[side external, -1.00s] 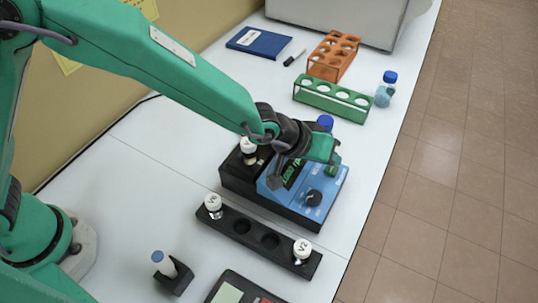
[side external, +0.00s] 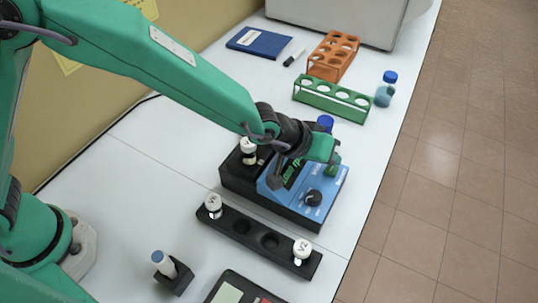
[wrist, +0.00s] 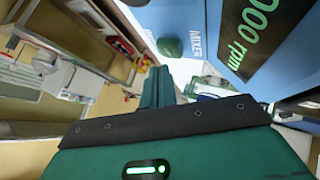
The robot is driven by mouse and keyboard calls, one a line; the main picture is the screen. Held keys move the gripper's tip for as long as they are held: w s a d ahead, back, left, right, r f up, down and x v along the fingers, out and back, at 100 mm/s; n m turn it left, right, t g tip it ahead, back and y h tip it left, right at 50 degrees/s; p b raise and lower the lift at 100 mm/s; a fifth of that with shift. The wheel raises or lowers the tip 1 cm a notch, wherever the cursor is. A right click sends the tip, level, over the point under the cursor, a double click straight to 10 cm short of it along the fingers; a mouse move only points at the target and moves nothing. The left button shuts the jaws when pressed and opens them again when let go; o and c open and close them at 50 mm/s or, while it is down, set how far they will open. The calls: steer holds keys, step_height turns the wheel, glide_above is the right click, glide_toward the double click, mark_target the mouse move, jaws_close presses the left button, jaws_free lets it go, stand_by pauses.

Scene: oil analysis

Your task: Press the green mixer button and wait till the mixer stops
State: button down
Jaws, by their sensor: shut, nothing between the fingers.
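The mixer (side external: 318,207) is a black-based box with a blue sloped panel, a dark knob and a green-lettered display. In the wrist view its display (wrist: 250,35) is cut off and reads "000 rpm" with any leading digit out of view. The green mixer button (wrist: 170,47) is a rounded knob beside the word "MIXER". My gripper (side external: 334,161) is shut and empty, over the far right part of the panel. In the wrist view my gripper (wrist: 158,72) points at the button, its tips close below it; I cannot tell whether they touch.
A capped vial (side external: 248,152) stands at the mixer's left. A black holder (side external: 240,231) with two white-capped vials lies in front. A green rack (side external: 333,97), an orange rack (side external: 334,55) and a blue-capped bottle (side external: 385,89) stand behind. The table is clear left of the mixer.

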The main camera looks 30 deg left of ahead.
mark_target(327, 170)
steer(key=shift+f, duration=0.9)
stand_by(2.0)
steer(key=shift+r, duration=0.9)
steer(key=shift+r, duration=2.5)
